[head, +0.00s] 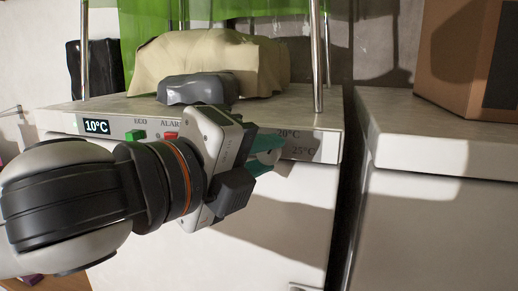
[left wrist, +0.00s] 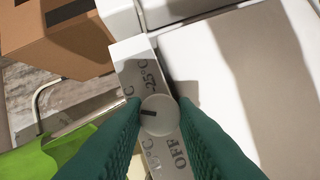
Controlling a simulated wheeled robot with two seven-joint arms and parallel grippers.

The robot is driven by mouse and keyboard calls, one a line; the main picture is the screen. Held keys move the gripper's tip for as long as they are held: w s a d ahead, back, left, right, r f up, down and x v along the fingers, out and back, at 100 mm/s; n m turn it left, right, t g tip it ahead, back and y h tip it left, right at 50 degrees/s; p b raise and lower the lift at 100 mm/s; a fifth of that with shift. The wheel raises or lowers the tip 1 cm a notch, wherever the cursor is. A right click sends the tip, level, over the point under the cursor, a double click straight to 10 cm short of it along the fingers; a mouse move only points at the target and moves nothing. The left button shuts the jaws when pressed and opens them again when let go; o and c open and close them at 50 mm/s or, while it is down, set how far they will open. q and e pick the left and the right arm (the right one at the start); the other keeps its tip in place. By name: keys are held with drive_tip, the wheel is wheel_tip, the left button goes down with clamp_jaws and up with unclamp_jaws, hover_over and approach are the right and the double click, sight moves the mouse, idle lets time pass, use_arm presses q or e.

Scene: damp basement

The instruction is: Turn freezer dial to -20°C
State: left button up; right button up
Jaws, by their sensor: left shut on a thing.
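The white freezer (head: 300,220) has a control strip along its top front edge. Its dark display (head: 96,127) reads 10°C. My left gripper (head: 268,157) is at the right part of this strip, with teal fingers shut on the dial. The dial is hidden behind the gripper in the head view; the labels -20°C and -25°C show beside it. In the left wrist view, the round pale dial (left wrist: 159,115) sits between both fingertips, its black mark pointing left in the picture. Labels -25°C and OFF are readable; others are partly covered by the fingers. My right gripper is not in view.
A green switch (head: 135,135) marked ECO and a red switch (head: 171,136) marked ALARM are left of the gripper. A grey lump (head: 195,89) and a beige bundle (head: 262,68) lie on the freezer top. A second white unit (head: 440,150) with a cardboard box (head: 450,55) stands right.

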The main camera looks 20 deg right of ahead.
use_arm(q)
drive_tip(key=shift+r, duration=0.1)
drive_tip(key=o, duration=1)
drive_tip(key=shift+w, duration=0.1)
drive_tip(key=shift+s+a+b, duration=0.3)
drive_tip(key=shift+a, duration=0.05)
drive_tip(key=b+v, duration=0.3)
drive_tip(key=v, duration=0.8)
